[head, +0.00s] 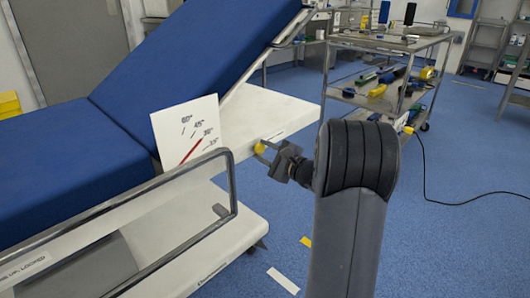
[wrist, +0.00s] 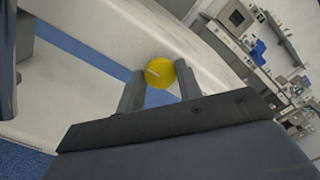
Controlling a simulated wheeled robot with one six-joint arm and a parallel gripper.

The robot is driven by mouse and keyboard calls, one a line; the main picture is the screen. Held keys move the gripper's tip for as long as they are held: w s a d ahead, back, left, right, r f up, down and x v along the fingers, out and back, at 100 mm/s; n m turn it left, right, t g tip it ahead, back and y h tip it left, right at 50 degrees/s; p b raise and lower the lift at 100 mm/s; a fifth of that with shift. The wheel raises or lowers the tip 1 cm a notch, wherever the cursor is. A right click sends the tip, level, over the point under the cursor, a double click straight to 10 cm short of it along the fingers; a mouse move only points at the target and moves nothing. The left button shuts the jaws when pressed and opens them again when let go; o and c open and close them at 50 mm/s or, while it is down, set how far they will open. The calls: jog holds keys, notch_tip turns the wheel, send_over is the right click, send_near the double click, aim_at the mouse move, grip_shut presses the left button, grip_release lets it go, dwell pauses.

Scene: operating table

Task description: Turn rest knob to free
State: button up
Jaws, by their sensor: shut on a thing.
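The rest knob is yellow and round (wrist: 160,73) with a short white mark on its face. In the wrist view it sits between the two fingers of my gripper (wrist: 160,90), which touch it from both sides. In the head view my gripper (head: 268,151) reaches the end face of the white table frame, and only a bit of yellow shows there. A white angle card (head: 187,133) stands beside the raised blue backrest (head: 180,60), with a red pointer line near its lower marks. The label by the knob is too small to read.
A side rail (head: 150,250) runs along the table's near side. A metal trolley (head: 385,85) with tools stands behind at the right, with a cable on the floor. Blue floor (head: 460,220) lies open at the right.

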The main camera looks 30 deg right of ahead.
dwell(0.3)
jog(key=o, duration=1)
jog(key=shift+c, duration=0.2)
jog(key=p+v, duration=0.3)
jog(key=v, duration=0.7)
jog(key=shift+s, duration=0.4)
jog(key=shift+d, duration=0.1)
jog(key=b+x, duration=0.3)
jog(key=x, duration=0.8)
